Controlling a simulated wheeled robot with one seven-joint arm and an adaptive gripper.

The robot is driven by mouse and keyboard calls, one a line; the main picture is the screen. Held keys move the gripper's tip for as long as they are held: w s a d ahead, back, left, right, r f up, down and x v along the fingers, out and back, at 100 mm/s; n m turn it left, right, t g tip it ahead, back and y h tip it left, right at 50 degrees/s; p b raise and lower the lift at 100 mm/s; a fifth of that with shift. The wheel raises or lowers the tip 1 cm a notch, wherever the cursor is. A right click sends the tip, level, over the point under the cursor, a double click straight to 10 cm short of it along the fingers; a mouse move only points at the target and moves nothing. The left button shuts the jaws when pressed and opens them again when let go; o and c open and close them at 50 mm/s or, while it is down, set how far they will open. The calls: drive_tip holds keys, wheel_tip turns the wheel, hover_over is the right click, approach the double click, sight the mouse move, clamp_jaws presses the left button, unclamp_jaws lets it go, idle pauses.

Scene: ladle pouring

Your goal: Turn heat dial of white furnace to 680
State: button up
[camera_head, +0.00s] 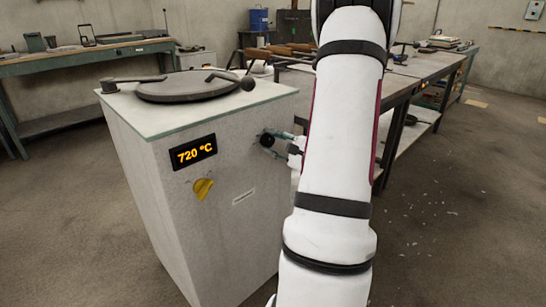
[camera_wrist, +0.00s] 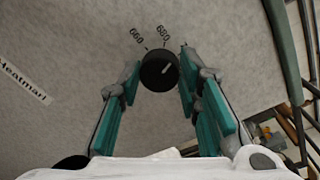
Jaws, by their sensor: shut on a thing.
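The white furnace (camera_head: 145,150) is a tall box on the left in the head view. Its display (camera_head: 194,151) reads 720 °C. The black heat dial (camera_head: 267,140) is on the front face, right of the display. In the wrist view the dial (camera_wrist: 157,78) lies below the printed marks 660 and 680. Its white pointer line slants up and right, to the right of the 680 mark. My gripper (camera_head: 277,145) is at the dial, and in the wrist view its teal-padded fingers (camera_wrist: 159,73) are on either side of it, shut on it.
A yellow knob (camera_head: 203,190) sits below the display. A round dark lid (camera_head: 188,86) with a long handle lies on the furnace top. A workbench (camera_head: 70,62) stands behind at left, and another (camera_head: 420,68) at right.

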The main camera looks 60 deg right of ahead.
drive_tip(key=n+b, duration=0.4)
drive_tip(key=b, duration=0.3)
drive_tip(key=shift+f, duration=0.15)
drive_tip(key=shift+n+h+b, duration=0.3)
drive_tip(key=shift+n, duration=0.1)
drive_tip(key=o, duration=1.1)
drive_tip(key=shift+o, duration=0.2)
drive_tip(key=v, duration=1.2)
